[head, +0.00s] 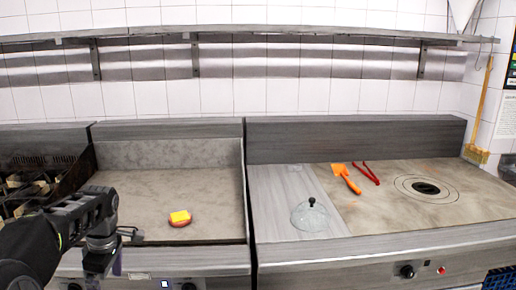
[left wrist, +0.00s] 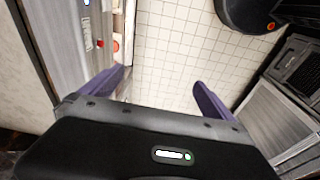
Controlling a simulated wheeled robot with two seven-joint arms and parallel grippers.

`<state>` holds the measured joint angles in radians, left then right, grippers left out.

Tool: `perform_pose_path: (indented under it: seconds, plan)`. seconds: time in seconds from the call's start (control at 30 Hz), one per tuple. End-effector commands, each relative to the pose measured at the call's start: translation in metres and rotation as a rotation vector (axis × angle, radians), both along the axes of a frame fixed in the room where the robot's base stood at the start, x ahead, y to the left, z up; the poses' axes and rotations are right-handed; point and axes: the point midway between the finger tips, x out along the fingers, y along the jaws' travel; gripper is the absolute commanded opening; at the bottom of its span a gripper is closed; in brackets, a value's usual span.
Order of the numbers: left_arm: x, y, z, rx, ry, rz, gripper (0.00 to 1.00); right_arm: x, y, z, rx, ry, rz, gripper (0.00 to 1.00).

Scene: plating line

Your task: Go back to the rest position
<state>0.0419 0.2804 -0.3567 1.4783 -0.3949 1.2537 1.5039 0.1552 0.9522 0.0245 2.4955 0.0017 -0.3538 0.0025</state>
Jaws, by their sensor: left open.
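My left gripper (head: 128,236) comes in from the left in the head view, in front of the left griddle counter's front edge. In the left wrist view its two purple fingers (left wrist: 160,95) are spread apart with nothing between them. Behind them the wrist view shows white floor tiles and a counter front. My right gripper is in neither view.
A yellow item on a reddish patty (head: 179,222) lies on the left griddle (head: 140,190). A clear dome lid with black knob (head: 310,216), an orange spatula (head: 346,177) and red tongs (head: 367,173) are on the right counter. A dark stove (head: 35,170) stands far left.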

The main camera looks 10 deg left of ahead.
Motion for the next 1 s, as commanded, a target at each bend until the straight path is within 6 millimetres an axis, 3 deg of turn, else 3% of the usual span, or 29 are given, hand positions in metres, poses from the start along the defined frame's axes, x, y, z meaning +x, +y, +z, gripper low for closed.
perform_pose_path:
  seconds: [0.33, 0.53, 0.67, 0.77, 0.87, 1.0]
  plan:
    - [0.047, -0.006, -0.012, 0.032, -0.147, -0.324, 1.00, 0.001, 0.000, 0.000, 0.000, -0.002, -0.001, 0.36]
    - [0.082, -0.047, -0.055, 0.049, -0.241, -0.640, 1.00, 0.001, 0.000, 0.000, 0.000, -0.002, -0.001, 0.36]
    - [0.097, -0.091, -0.101, 0.052, -0.291, -0.866, 1.00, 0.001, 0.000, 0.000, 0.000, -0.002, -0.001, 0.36]
    - [0.095, -0.141, -0.153, 0.049, -0.327, -1.066, 1.00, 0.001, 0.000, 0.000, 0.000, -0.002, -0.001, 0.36]
    - [0.075, -0.195, -0.209, 0.039, -0.357, -1.256, 1.00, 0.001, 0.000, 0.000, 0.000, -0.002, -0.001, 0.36]
    - [0.020, -0.266, -0.275, 0.005, -0.372, -1.461, 1.00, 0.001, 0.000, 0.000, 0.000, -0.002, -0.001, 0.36]
